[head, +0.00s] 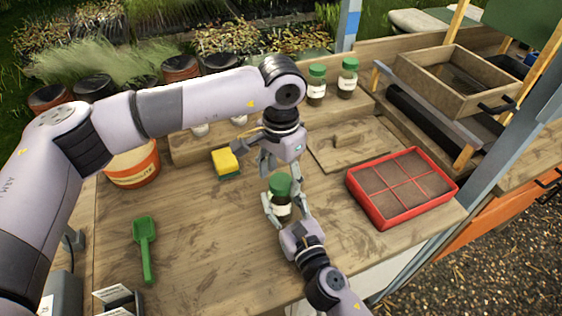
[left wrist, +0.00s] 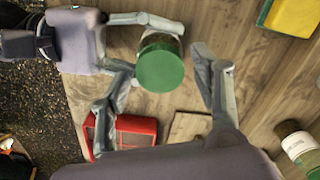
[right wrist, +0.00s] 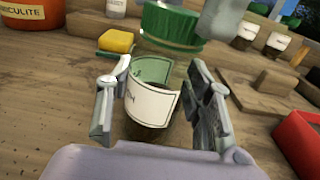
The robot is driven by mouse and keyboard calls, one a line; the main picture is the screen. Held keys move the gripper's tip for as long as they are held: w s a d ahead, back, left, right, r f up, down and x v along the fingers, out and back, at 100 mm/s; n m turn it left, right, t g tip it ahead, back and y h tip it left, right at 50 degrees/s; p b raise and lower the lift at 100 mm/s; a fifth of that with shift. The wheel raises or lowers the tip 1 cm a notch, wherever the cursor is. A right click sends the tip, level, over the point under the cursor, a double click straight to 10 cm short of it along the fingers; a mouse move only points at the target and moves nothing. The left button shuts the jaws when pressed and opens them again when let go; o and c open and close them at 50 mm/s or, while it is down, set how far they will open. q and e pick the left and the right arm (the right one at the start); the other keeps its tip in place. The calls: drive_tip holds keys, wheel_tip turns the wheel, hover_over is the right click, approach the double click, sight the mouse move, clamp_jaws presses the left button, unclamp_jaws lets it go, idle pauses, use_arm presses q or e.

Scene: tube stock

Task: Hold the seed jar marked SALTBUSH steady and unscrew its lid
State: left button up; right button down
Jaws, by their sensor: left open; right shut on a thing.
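A glass jar (head: 280,207) with a green lid (head: 280,184) stands upright near the middle of the bench. Its pale label (right wrist: 152,105) faces my right wrist camera, but only its last letters show, so I cannot read the name. My right gripper (right wrist: 155,115) is shut on the jar's body, one finger on each side. My left gripper (head: 281,170) points down over the lid, its fingers open on either side. In the left wrist view the lid (left wrist: 160,71) lies between these spread fingers, with a clear gap on the right.
Two more green-lidded jars (head: 317,85) (head: 347,78) stand on the back ledge. A red divided tray (head: 384,224) is to the right, a yellow sponge (head: 224,161) behind left. A green scoop (head: 145,240) and an orange bucket (head: 134,170) are at left. Bench between scoop and jar is clear.

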use_arm(q)
drive_tip(key=shift+f, duration=0.4)
drive_tip(key=shift+c, duration=0.4)
